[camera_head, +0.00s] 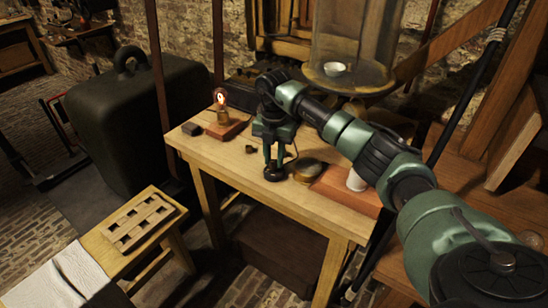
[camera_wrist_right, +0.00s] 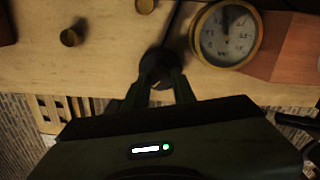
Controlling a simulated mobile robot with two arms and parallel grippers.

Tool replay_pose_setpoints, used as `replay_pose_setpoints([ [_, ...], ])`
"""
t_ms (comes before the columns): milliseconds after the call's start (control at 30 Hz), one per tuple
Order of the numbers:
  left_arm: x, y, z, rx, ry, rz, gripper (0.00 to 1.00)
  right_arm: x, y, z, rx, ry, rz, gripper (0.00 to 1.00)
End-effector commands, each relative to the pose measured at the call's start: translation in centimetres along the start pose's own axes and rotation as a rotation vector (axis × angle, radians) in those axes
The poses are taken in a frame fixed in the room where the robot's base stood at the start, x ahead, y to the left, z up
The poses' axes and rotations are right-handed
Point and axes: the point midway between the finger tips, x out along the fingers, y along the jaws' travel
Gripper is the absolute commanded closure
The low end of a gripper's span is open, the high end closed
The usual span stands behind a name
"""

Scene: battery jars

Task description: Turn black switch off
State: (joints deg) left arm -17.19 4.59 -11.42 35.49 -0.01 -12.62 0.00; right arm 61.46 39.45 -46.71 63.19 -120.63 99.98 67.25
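The black switch (camera_head: 274,174) is a small round dark piece near the front edge of the wooden table. A dark cord runs from it in the right wrist view (camera_wrist_right: 157,62). My right gripper (camera_head: 274,160) points down right above the switch. Its two fingers are apart, one at each side of the switch in the right wrist view (camera_wrist_right: 160,84). I cannot tell whether they touch it. The fingers hide part of the switch. A small bulb (camera_head: 220,97) on a brass holder glows reddish at the table's back left. My left gripper is out of view.
A round brass gauge (camera_wrist_right: 228,34) lies close to the right of the switch. A white cup (camera_head: 356,180) stands on a reddish board farther right. Small brass pieces (camera_wrist_right: 71,38) lie left of the switch. A glass jar (camera_head: 350,40) stands behind. The table's left front is clear.

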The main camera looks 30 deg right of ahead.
Motion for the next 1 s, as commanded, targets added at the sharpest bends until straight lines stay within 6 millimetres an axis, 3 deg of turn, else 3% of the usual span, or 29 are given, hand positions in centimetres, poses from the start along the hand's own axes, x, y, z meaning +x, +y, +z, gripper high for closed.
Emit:
replay_pose_setpoints([
  [467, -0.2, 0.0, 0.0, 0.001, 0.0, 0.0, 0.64, -0.06, -0.04, -0.02, -0.078, 0.002, -0.002, 1.0],
  [1000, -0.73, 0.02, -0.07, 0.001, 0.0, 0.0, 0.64, -0.1, -0.01, 0.01, -0.537, 0.001, 0.0, 1.0],
])
